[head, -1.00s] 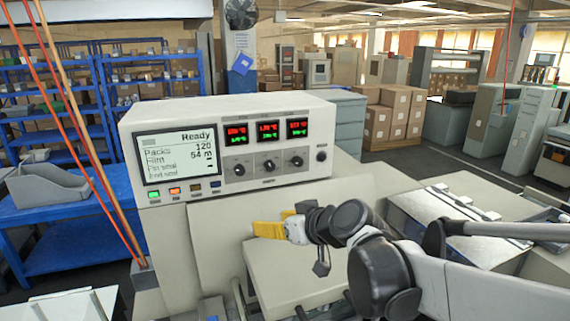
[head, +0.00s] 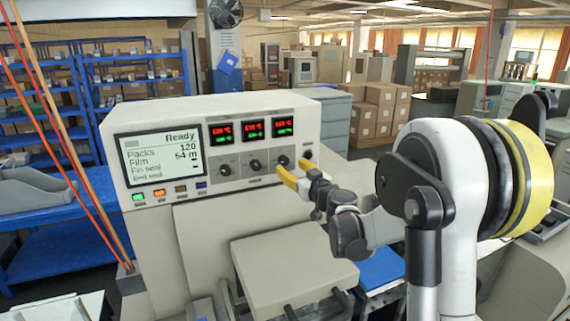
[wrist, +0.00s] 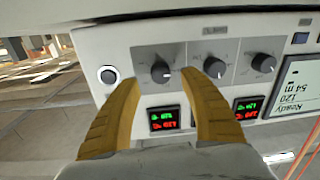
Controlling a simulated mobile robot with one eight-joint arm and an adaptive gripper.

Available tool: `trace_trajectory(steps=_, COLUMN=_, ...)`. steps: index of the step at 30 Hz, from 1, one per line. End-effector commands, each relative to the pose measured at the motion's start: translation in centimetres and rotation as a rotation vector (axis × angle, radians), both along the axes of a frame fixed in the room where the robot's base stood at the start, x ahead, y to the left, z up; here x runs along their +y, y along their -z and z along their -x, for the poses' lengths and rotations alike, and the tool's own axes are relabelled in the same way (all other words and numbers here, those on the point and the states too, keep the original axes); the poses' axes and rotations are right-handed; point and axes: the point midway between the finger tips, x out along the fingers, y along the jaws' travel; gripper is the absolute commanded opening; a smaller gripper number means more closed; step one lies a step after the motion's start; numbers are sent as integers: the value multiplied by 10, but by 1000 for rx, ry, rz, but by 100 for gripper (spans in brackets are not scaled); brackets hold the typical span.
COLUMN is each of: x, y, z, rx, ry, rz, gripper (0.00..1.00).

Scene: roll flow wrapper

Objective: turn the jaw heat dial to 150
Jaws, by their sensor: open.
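Three black dials sit in a row below three red and green displays on the cream control box; which one is jaw heat I cannot read. In the head view they are the left dial (head: 226,168), the middle dial (head: 254,166) and the right dial (head: 283,160). My gripper (head: 291,166) is open, its yellow fingers at the panel by the right dial. The wrist view is upside down. There, the right dial (wrist: 161,72) shows between the fingertips of my gripper (wrist: 162,80), apart from both. The middle display is hidden behind a finger there.
A round push button (head: 307,155) sits right of the dials, near one finger. A screen (head: 160,155) reading Ready is at the panel's left, with small coloured buttons below it. A cream cover (head: 290,265) lies below my gripper.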

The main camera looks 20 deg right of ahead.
Motion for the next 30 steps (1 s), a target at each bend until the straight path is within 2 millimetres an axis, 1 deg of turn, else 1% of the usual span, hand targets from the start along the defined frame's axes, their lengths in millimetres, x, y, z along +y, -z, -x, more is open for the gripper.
trace_trajectory(steps=1, x=1, y=0, z=-10, rx=0, ry=-1, rz=0, gripper=51)
trace_trajectory(steps=3, x=1, y=0, z=-22, rx=0, ry=0, rz=0, gripper=51)
trace_trajectory(steps=7, x=3, y=0, z=-36, rx=0, ry=-1, rz=0, gripper=51)
trace_trajectory(steps=11, x=3, y=0, z=-43, rx=0, ry=0, rz=0, gripper=51)
trace_trajectory(steps=18, x=2, y=0, z=-43, rx=0, ry=0, rz=0, gripper=51)
trace_trajectory(steps=19, x=2, y=0, z=-43, rx=0, ry=0, rz=0, gripper=46)
trace_trajectory(steps=20, x=2, y=0, z=-43, rx=0, ry=0, rz=0, gripper=37)
trace_trajectory(steps=21, x=2, y=0, z=-43, rx=0, ry=0, rz=0, gripper=25)
trace_trajectory(steps=23, x=2, y=0, z=-43, rx=0, ry=0, rz=-1, gripper=7)
trace_trajectory(steps=24, x=2, y=0, z=-43, rx=0, ry=0, rz=0, gripper=0)
trace_trajectory(steps=30, x=2, y=0, z=-43, rx=0, ry=0, rz=-6, gripper=0)
